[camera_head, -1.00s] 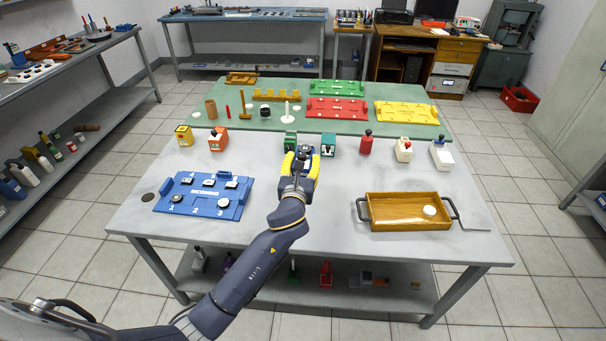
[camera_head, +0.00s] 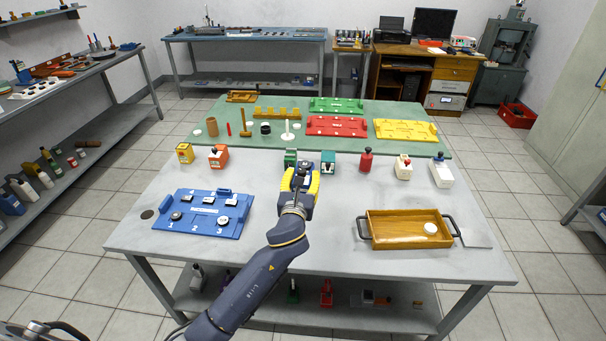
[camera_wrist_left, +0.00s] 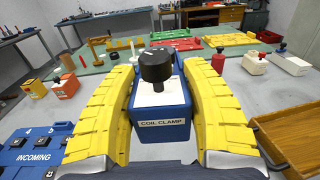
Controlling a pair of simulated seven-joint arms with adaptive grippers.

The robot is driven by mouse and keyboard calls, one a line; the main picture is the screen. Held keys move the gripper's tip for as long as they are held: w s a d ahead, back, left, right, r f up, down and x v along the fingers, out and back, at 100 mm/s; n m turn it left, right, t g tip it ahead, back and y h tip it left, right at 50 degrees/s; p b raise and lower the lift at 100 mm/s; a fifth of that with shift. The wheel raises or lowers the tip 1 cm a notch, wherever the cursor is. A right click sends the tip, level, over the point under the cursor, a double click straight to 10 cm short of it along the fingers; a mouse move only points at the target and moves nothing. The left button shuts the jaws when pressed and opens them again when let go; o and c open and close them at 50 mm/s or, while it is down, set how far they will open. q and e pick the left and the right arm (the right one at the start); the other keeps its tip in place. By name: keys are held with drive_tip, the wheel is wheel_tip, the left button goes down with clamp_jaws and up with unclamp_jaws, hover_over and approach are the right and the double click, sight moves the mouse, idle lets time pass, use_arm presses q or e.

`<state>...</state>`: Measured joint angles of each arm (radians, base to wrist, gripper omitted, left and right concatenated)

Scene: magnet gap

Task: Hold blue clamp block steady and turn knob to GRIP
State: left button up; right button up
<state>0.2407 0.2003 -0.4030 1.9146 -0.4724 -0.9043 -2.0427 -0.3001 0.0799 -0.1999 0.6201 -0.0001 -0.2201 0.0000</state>
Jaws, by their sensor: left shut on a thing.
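The blue clamp block (camera_wrist_left: 161,112) shows in the left wrist view, with a white top, a black knob (camera_wrist_left: 157,65) and a front label reading COIL CLAMP. My left gripper (camera_wrist_left: 160,100) is shut on it, with one yellow finger along each side. In the head view my left gripper (camera_head: 299,181) is at the middle of the table, and the block (camera_head: 304,168) is mostly hidden behind it. Any GRIP mark by the knob is too small or hidden to read.
A green block (camera_head: 290,158) and a teal block (camera_head: 328,162) stand close on either side. A blue board (camera_head: 203,212) lies on the left and a wooden tray (camera_head: 404,229) on the right. Red, white and orange blocks line the back. The table front is mostly clear.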

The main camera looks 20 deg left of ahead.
use_arm(q)
drive_tip(key=shift+f, duration=8.85)
drive_tip(key=shift+f, duration=0.3)
